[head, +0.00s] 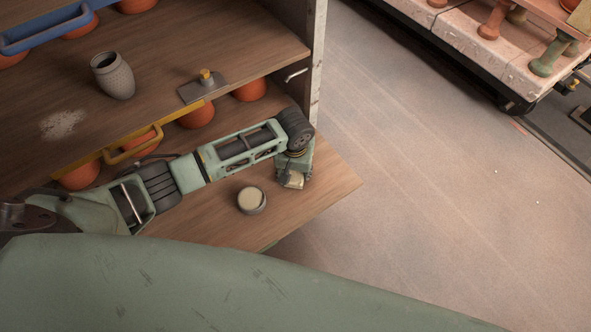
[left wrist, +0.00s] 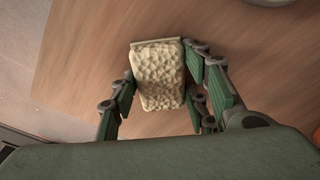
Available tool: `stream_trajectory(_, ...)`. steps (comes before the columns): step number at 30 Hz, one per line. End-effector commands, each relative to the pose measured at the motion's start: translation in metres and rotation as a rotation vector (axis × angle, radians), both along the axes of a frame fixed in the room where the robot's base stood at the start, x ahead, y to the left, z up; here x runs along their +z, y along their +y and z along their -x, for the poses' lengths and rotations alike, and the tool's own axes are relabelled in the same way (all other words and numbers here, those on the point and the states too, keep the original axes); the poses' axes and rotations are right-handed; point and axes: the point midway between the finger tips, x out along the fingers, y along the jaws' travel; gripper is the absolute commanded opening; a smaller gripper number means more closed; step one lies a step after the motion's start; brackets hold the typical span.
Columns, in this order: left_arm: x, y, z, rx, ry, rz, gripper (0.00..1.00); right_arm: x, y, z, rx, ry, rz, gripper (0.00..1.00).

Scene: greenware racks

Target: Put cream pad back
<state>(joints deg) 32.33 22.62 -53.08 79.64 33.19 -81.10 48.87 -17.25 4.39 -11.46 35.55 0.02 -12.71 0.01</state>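The cream pad (left wrist: 158,76) is a block with a rough, dimpled face, seen in the left wrist view. My left gripper (left wrist: 160,84) has its green fingers closed against both sides of it. In the head view the left gripper (head: 293,176) points down over the right end of the lower wooden shelf, and a small part of the cream pad (head: 295,181) shows at its fingertips. I cannot tell whether the pad touches the shelf. My right gripper is not in view.
A round grey tin with a cream top (head: 251,201) stands on the lower shelf (head: 325,190), left of the gripper. Orange pots sit underneath. Open floor lies right.

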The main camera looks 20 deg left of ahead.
Motion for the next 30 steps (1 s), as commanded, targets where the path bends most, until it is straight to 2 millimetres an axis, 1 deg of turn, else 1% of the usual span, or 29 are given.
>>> stream_trajectory(1, 0.000, 0.000, 0.000, 0.000, 0.000, 0.000, 0.49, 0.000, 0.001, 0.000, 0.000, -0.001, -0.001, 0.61)
stream_trajectory(6, 0.000, 0.000, 0.000, 0.000, 0.000, 0.000, 0.63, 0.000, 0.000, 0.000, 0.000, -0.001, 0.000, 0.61)
stream_trajectory(7, 0.000, 0.000, 0.000, 0.000, 0.000, 0.000, 0.64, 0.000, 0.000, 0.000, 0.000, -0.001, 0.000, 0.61)
stream_trajectory(13, 0.000, 0.000, 0.000, 0.000, 0.000, 0.000, 0.64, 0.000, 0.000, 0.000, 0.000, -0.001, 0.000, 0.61)
stream_trajectory(17, 0.000, 0.000, 0.000, 0.000, 0.000, 0.000, 0.64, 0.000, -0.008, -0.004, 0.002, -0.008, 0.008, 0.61)
stream_trajectory(20, 0.000, 0.000, 0.000, 0.000, 0.000, 0.000, 0.64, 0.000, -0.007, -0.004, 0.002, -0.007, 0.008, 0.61)
stream_trajectory(23, 0.005, 0.000, 0.000, 0.000, -0.001, 0.000, 0.64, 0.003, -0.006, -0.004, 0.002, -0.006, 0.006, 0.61)
stream_trajectory(26, 0.017, 0.000, -0.001, -0.001, -0.003, 0.000, 0.64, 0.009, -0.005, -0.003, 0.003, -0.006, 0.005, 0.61)
stream_trajectory(30, 0.035, 0.000, 0.000, 0.000, 0.000, 0.001, 0.64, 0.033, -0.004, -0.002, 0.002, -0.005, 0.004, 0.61)
